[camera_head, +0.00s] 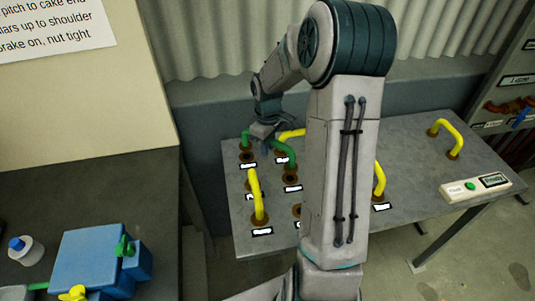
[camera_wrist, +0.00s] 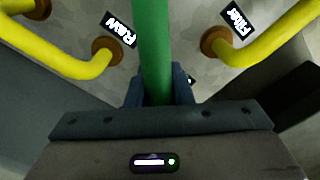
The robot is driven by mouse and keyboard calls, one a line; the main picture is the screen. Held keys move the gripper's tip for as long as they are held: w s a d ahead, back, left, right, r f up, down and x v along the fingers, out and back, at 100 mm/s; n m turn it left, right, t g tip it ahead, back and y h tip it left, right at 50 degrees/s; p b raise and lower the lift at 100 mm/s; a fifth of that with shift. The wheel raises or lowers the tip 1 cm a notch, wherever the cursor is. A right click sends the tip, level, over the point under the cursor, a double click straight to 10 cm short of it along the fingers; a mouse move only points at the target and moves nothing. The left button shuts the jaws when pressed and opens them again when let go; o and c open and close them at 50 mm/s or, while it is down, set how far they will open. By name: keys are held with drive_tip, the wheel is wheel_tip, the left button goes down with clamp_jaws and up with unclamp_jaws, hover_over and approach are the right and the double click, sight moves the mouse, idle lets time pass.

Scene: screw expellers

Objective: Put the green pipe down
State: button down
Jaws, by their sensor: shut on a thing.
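The green pipe (camera_head: 284,152) is a bent tube over the grey table (camera_head: 408,150), at its far left part. My gripper (camera_head: 265,146) is shut on its middle, with one end of the pipe showing on each side. Both ends hang near brown ring-shaped ports; I cannot tell whether they touch or sit in them. In the wrist view the green pipe (camera_wrist: 156,45) runs upright through the picture between the two dark fingers of my gripper (camera_wrist: 158,88). Its ends are out of that view.
Yellow bent pipes stand beside it: one in front (camera_head: 256,194), one behind (camera_head: 291,134), one right of my arm (camera_head: 380,181) and one far right (camera_head: 447,137). A white button box (camera_head: 476,188) sits at the right edge. My arm hides the table's middle.

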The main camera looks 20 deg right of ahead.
drive_tip(key=shift+a+f, duration=0.1)
drive_tip(key=shift+f, duration=1.95)
drive_tip(key=shift+f, duration=0.25)
drive_tip(key=c, duration=1.3)
unclamp_jaws()
drive_tip(key=shift+r, duration=0.1)
drive_tip(key=shift+r, duration=0.15)
